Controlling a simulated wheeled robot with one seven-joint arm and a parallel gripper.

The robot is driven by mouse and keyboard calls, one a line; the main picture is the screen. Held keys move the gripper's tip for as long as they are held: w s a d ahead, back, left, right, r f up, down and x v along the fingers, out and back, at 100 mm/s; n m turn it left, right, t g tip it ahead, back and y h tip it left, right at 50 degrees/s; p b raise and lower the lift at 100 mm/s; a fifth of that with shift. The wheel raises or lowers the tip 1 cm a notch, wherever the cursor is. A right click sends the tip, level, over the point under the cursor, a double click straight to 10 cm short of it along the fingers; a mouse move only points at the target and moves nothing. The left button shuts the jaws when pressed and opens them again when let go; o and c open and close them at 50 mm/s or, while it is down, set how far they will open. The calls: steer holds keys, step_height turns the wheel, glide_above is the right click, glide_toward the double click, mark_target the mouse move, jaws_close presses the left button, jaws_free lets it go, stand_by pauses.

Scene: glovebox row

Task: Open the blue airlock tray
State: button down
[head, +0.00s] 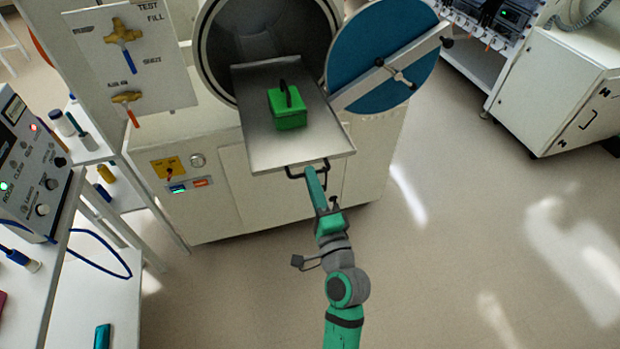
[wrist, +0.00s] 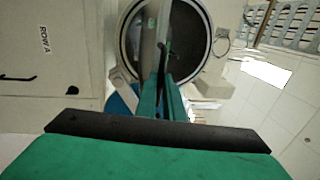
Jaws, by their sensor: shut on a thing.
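The airlock tray (head: 262,148) is a flat grey metal sheet sticking well out of the round airlock opening (head: 268,40). A green box (head: 290,117) with a dark handle sits on it. The tray's dark handle (head: 293,176) is at its front edge. My gripper (head: 312,172) is shut on this handle, in front of the tray. In the wrist view my gripper's fingers (wrist: 163,100) reach toward the dark handle (wrist: 162,66), with the tray edge-on (wrist: 150,45). The blue round door (head: 372,45) is swung open to the right.
A valve panel (head: 135,60) stands left of the opening. A shelf with bottles (head: 90,140) and an instrument box (head: 32,165) are at the left. Another white cabinet (head: 560,95) stands at the upper right. The floor (head: 480,230) at the right is clear.

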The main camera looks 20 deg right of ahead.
steer(key=shift+s+d, duration=0.1)
steer(key=c, duration=1.9)
jaws_free()
steer(key=shift+s, duration=0.1)
steer(key=shift+o, duration=0.2)
steer(key=s+f, duration=0.2)
steer(key=s, duration=0.8)
steer(key=shift+s+a, duration=0.2)
steer(key=shift+s, duration=0.05)
